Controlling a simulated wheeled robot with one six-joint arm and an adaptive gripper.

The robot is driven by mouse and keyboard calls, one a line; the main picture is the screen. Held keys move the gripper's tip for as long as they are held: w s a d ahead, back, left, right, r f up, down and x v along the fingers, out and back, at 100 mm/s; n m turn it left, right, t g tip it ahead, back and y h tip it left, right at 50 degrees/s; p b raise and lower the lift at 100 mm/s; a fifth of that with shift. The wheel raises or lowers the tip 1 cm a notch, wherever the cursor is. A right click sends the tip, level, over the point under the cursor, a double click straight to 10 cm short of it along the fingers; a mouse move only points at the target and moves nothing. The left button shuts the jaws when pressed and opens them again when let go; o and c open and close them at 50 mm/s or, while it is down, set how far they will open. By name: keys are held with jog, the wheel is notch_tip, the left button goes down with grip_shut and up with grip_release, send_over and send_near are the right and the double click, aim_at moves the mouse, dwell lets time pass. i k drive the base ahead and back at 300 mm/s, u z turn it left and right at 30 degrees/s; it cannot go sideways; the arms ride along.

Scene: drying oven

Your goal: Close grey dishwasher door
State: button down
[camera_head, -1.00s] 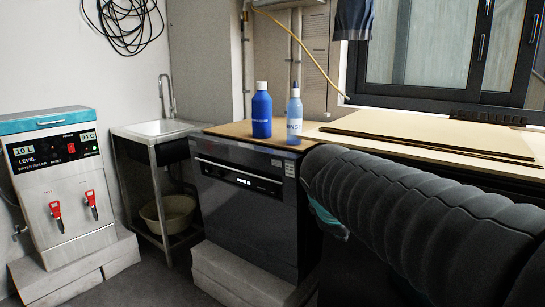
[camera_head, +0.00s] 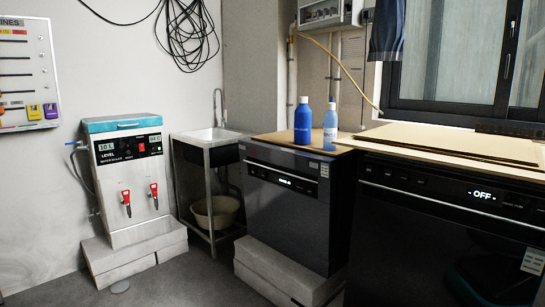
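The grey dishwasher (camera_head: 284,215) stands in the middle of the head view, under a wooden worktop. Its dark front door looks upright and flush with the body, with no gap that I can see. A lit display (camera_head: 285,180) and a handle recess run along its upper front. My gripper is not in view, so its state does not show.
A black appliance (camera_head: 425,240) reading OFF stands close at right. Blue bottles (camera_head: 303,122) (camera_head: 330,128) stand on the worktop (camera_head: 290,138). A sink (camera_head: 210,136) and water boiler (camera_head: 130,185) stand left. Floor at front left is clear.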

aim_at(280, 203)
jog(key=u, duration=0.25)
jog(key=i, duration=1.55)
jog(key=z, duration=0.5)
